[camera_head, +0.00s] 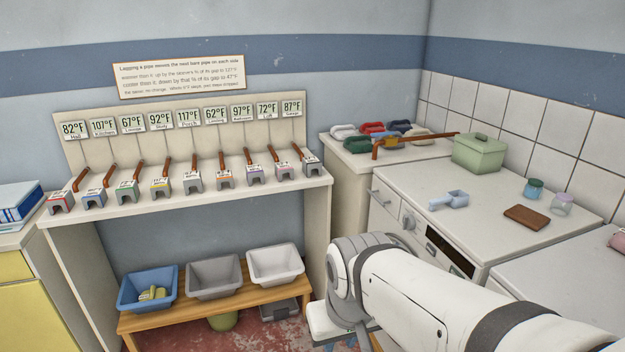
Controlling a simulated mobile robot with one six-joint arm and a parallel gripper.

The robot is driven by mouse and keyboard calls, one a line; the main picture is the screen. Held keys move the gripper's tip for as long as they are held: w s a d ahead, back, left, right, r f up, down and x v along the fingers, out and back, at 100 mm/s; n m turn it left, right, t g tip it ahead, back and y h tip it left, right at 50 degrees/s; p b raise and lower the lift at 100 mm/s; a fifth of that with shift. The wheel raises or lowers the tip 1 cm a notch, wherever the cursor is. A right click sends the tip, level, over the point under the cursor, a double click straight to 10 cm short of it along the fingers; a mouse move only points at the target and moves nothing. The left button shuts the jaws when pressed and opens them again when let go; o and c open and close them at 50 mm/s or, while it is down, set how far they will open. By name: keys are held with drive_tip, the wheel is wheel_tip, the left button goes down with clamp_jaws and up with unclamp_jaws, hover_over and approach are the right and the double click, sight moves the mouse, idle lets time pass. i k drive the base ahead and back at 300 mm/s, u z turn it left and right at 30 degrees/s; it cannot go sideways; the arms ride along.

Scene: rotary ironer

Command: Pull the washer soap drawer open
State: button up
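The washer is the white machine at the right, with a broad flat top (490,221). Its soap drawer (384,197) is at the left end of the front panel, beside a round knob (408,221), and has a small handle. The drawer front looks flush with the panel, so it appears shut. My arm reaches in from the lower right, in front of the washer, and hides the lower front. Its wrist end is left of and below the drawer, apart from it.
A blue scoop (449,200), a brown block (527,217) and two small jars lie on the washer top. A green lidded box (479,153) stands at its back. A shelf (200,200) with several tagged clamps and a bench (215,307) with bins stand left.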

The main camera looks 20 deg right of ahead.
sight(388, 197)
drive_tip(key=z, duration=0.05)
drive_tip(key=i, duration=1.2)
